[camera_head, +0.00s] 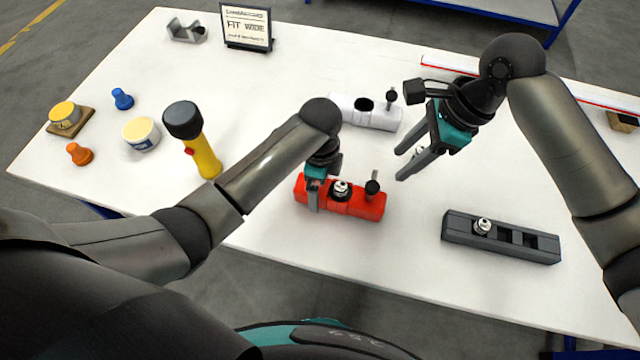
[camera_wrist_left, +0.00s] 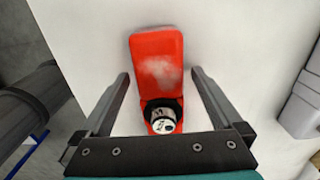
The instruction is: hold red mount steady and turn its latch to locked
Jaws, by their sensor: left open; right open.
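The red mount (camera_head: 352,205) lies on the white table in front of me, with a silver round fitting (camera_head: 341,189) set in its middle and a black-knobbed latch (camera_head: 372,187) standing at its right end. My left gripper (camera_head: 314,205) is over the mount's left end. In the left wrist view the red mount (camera_wrist_left: 157,70) shows between the open fingers of the left gripper (camera_wrist_left: 158,80), with gaps on both sides. The fitting (camera_wrist_left: 162,120) is near the palm; the latch is hidden there. My right gripper (camera_head: 402,165) is open and empty, above the table to the right of the mount.
A white mount (camera_head: 377,114) with its own black knob stands behind the red one. A dark grey mount (camera_head: 500,238) lies at the front right. A yellow flashlight (camera_head: 205,158), small jars and knobs stand at left. A sign (camera_head: 246,27) stands at the back.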

